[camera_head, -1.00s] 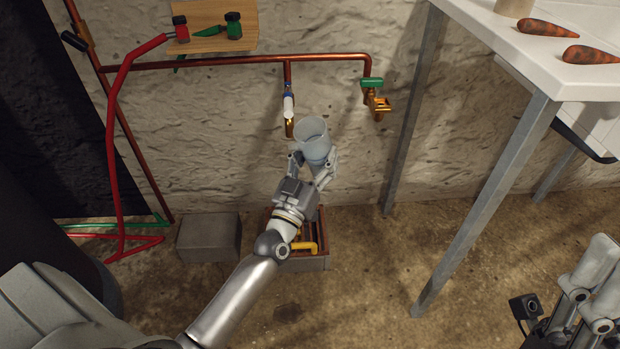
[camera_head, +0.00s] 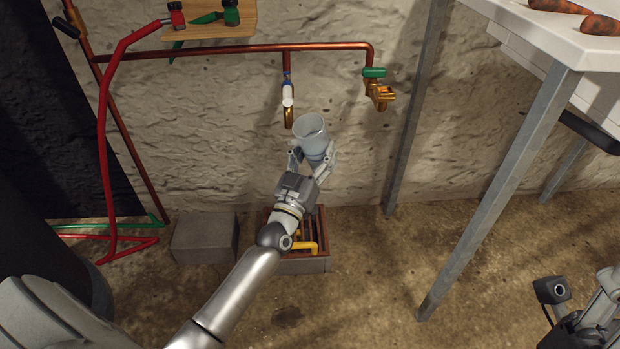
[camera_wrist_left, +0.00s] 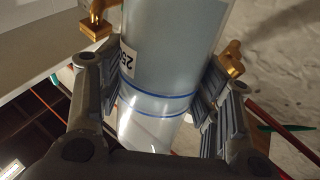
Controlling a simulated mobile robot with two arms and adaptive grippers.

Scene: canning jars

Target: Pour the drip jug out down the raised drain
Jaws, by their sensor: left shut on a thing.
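The drip jug (camera_head: 313,147) is a clear, pale bluish vessel. My left gripper (camera_head: 312,162) is shut on it from both sides and holds it in the air in front of the wall, its open mouth up and slightly tilted. In the left wrist view the jug (camera_wrist_left: 165,65) shows blue bands and a partly seen printed label between the fingers. The raised drain (camera_head: 306,266) is a low grey block with a rusty-red grate and a yellow bent piece, below the jug and partly hidden by my left arm. My right gripper (camera_head: 590,315) shows only partly at the lower right.
A tap with a white and blue handle (camera_head: 287,95) hangs just left of the jug; a green-handled brass tap (camera_head: 376,87) is to its right. A grey block (camera_head: 204,238) stands left of the drain. A white table (camera_head: 555,40) with metal legs is at right.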

